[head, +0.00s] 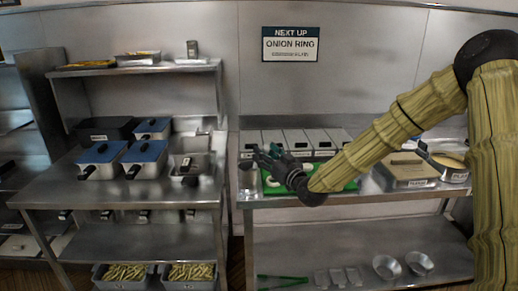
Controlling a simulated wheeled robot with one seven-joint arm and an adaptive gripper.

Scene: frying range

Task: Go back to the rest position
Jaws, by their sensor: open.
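My gripper (266,157) is dark and open, at the end of my arm in its yellowish ribbed cover. The arm reaches in from the right, and the gripper is over the left part of the right table, in front of the row of grey bins (322,139). Nothing shows between its fingers. A green board (345,185) with pale pieces lies below and partly behind the gripper and wrist, which hide part of it. I cannot tell whether the gripper touches anything.
The left table holds fryer baskets with blue lids (145,151). A shelf (140,69) with trays stands above it. Metal bowls (419,263) and green tongs (282,281) lie below. A sign (290,44) reads ONION RING.

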